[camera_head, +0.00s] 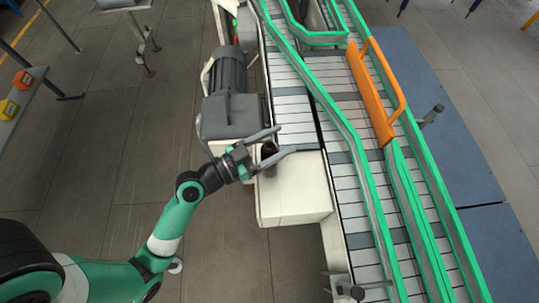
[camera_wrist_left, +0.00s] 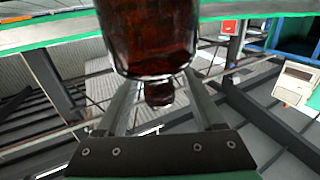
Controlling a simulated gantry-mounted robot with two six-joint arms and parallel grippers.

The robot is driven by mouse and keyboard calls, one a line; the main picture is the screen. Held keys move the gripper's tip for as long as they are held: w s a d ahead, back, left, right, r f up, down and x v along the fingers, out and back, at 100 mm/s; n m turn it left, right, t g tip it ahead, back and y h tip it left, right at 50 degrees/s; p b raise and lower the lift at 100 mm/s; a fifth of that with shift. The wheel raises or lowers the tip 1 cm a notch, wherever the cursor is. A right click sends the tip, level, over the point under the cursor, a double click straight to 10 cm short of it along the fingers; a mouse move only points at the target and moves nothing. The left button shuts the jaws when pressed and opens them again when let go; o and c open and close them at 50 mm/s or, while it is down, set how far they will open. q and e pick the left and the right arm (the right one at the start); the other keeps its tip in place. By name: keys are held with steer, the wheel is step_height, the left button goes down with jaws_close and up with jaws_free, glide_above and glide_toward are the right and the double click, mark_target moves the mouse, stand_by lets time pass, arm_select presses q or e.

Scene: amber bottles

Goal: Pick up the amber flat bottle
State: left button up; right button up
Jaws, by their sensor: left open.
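The amber bottle (camera_wrist_left: 150,38) fills the top middle of the left wrist view, its dark red-brown glass body cut off by the upper edge. Its narrower neck end (camera_wrist_left: 160,95) points down in that picture, between the two fingers. In the head view a small dark brown shape, likely the bottle (camera_head: 268,150), shows between the fingers by the conveyor's near end. My left gripper (camera_head: 297,139) is open, with one finger on each side of it. Whether either finger touches the glass I cannot tell. My right gripper is in neither view.
A conveyor (camera_head: 352,185) with green rails runs along the right of my left gripper. A grey motor (camera_head: 230,95) stands just beyond the gripper, and a white housing (camera_head: 295,190) lies on the near side. An orange guard (camera_head: 370,95) rises farther right.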

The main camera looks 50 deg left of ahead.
arm_select(q)
steer(key=shift+w+d, duration=0.1)
steer(key=shift+w, duration=0.4)
jaws_close()
stand_by(1.0)
